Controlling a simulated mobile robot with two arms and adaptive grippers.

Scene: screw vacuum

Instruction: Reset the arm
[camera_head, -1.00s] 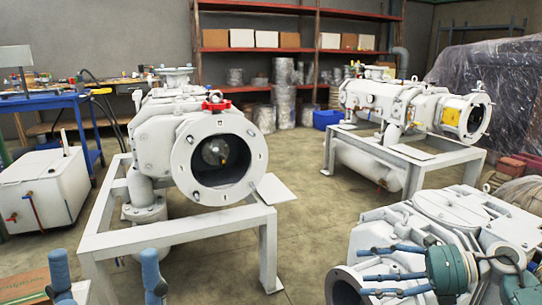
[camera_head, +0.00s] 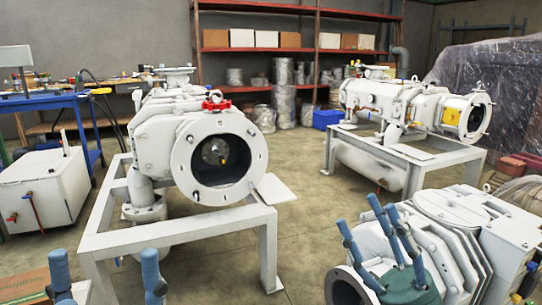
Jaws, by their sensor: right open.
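My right gripper (camera_head: 367,208) is at the lower right, with a teal body and blue fingers pointing up and slightly left. The fingers are spread and hold nothing. It is in front of the grey-white pump (camera_head: 459,206) at the lower right and hides part of it. I cannot tell whether it touches the pump. Two upright blue fingers of my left gripper (camera_head: 106,262) show at the bottom left, well apart, with nothing visible between them. The rest of that gripper is below the picture edge, so its state is unclear.
A vacuum pump with a round open flange (camera_head: 179,162) stands on a white frame (camera_head: 264,222) at the left. Another pump (camera_head: 398,103) stands on a frame at the back right. A white box (camera_head: 42,190) is at far left. The floor between the frames (camera_head: 310,185) is clear.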

